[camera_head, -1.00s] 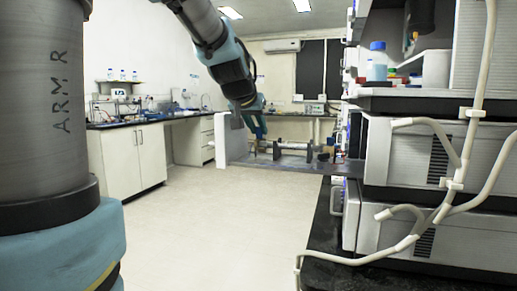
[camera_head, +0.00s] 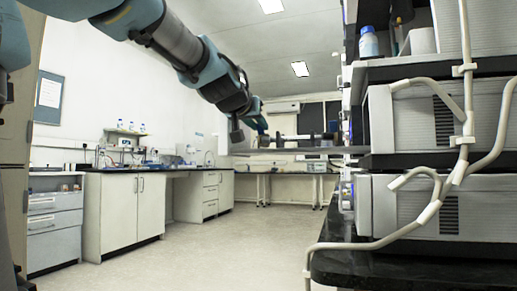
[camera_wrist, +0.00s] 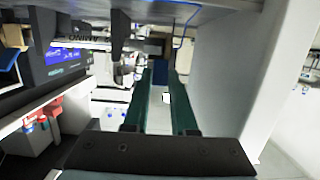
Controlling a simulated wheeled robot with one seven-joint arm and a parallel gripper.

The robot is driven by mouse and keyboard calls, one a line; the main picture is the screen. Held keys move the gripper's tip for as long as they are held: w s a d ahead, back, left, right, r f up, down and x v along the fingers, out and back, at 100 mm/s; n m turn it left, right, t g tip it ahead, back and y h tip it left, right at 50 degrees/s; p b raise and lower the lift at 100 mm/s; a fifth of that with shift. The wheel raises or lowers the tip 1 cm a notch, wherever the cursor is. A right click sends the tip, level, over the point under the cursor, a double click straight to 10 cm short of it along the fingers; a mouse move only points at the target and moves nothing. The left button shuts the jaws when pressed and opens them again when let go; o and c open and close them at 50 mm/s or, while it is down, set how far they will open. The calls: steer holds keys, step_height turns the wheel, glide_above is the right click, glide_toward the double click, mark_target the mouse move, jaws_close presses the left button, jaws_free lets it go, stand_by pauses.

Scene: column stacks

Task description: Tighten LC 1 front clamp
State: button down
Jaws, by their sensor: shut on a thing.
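The column assembly (camera_head: 300,137) lies level on a shelf in the middle of the head view. It also shows at the upper left of the wrist view (camera_wrist: 85,43), with a dark clamp bracket (camera_wrist: 120,35) at its near end. My gripper (camera_head: 262,139) is at the left end of the assembly. In the wrist view its two long green fingers (camera_wrist: 161,72) point away from the camera, close beside that bracket. The fingers are shut on a small part at their tips, apparently the front clamp. That part is mostly hidden and its tightness cannot be told.
Stacked grey instruments (camera_head: 420,115) with white tubing (camera_head: 462,110) stand on a black bench (camera_head: 400,268) at the right. A pale panel (camera_wrist: 225,70) rises close to the fingers' right in the wrist view. Floor (camera_head: 210,245) in front is clear.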

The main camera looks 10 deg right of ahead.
steer(key=shift+s+a+f+t+h+b, duration=0.1)
steer(key=shift+s+f+t+h+b, duration=0.2)
steer(key=shift+b, duration=1.15)
steer(key=shift+w+f+t+h+b, duration=0.1)
steer(key=shift+f+t+b, duration=0.3)
steer(key=shift+b, duration=1)
steer(key=shift+s+b, duration=0.1)
steer(key=shift+b, duration=0.35)
steer(key=shift+a+r+t+b, duration=0.1)
steer(key=shift+r+t+b, duration=0.15)
steer(key=shift+t+b, duration=0.5)
steer(key=shift+g, duration=0.25)
steer(key=c, duration=0.7)
jaws_free()
steer(key=shift+s, duration=0.1)
